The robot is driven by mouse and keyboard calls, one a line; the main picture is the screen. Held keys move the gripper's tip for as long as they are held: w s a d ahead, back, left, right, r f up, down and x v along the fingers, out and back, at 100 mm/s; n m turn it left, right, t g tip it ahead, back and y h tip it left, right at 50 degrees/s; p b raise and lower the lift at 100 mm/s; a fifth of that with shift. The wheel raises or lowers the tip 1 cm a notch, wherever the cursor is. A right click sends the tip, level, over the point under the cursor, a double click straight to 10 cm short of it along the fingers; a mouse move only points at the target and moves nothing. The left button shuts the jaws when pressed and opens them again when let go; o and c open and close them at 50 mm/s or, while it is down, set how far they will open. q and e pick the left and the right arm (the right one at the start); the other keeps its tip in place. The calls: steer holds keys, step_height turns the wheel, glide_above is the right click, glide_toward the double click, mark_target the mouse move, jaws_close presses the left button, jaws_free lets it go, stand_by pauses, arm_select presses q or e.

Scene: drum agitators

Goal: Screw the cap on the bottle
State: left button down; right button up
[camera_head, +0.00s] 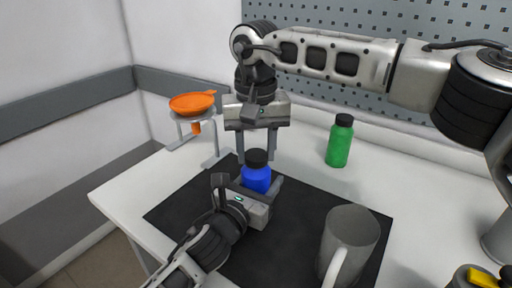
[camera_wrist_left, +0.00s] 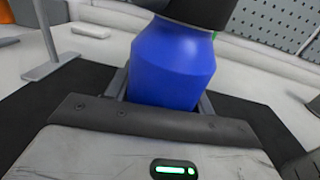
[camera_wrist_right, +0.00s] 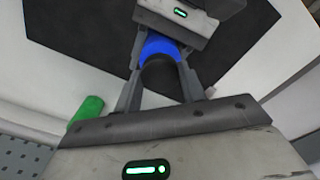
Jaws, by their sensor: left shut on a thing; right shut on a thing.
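The blue bottle (camera_head: 257,180) stands upright above the black mat with its black cap (camera_head: 257,159) at the top. My left gripper (camera_head: 255,188) is shut on the bottle's body; the blue body also fills the middle of the left wrist view (camera_wrist_left: 172,65). My right gripper (camera_head: 257,157) points straight down from above and is shut on the cap, its fingers on either side of it. In the right wrist view the dark cap (camera_wrist_right: 160,75) sits between the fingers in front of the blue body (camera_wrist_right: 160,47). The joint between cap and bottle is too small to judge.
A green bottle (camera_head: 340,142) with a black cap stands at the back right. A grey mug (camera_head: 352,240) stands at the front right of the black mat (camera_head: 175,212). An orange funnel (camera_head: 192,103) rests on a grey stand (camera_head: 210,150) at the left. The table between green bottle and mug is clear.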

steer(key=m, duration=0.6)
steer(key=shift+m, duration=0.4)
steer(key=m, duration=0.4)
steer(key=shift+m, duration=0.4)
steer(key=m, duration=1)
steer(key=shift+f, duration=0.1)
steer(key=m, duration=0.5)
arm_select(q)
steer(key=shift+f, duration=0.1)
arm_select(e)
steer(key=m, duration=1.6)
steer(key=shift+m, duration=0.3)
steer(key=o, duration=1.2)
